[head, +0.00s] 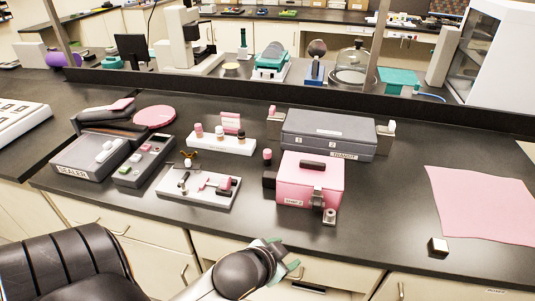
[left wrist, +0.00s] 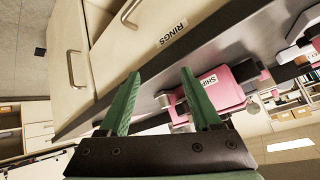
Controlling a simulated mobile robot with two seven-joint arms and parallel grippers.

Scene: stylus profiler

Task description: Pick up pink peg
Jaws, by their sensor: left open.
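A small pink peg (head: 198,130) stands upright at the left end of a white rack (head: 222,148), beside other small pegs with pale or dark tops. Another pink-topped piece (head: 267,154) stands at the left side of the pink box (head: 312,178); I cannot tell which is the task's peg. My left gripper (head: 288,260) has green fingers and is in front of the counter's front edge, well short of the rack. In the left wrist view its fingers (left wrist: 160,80) are spread with nothing between them. My right gripper is not in view.
A white plate (head: 196,200) with small parts lies in front of the rack. A grey case (head: 328,145) stands behind the pink box.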

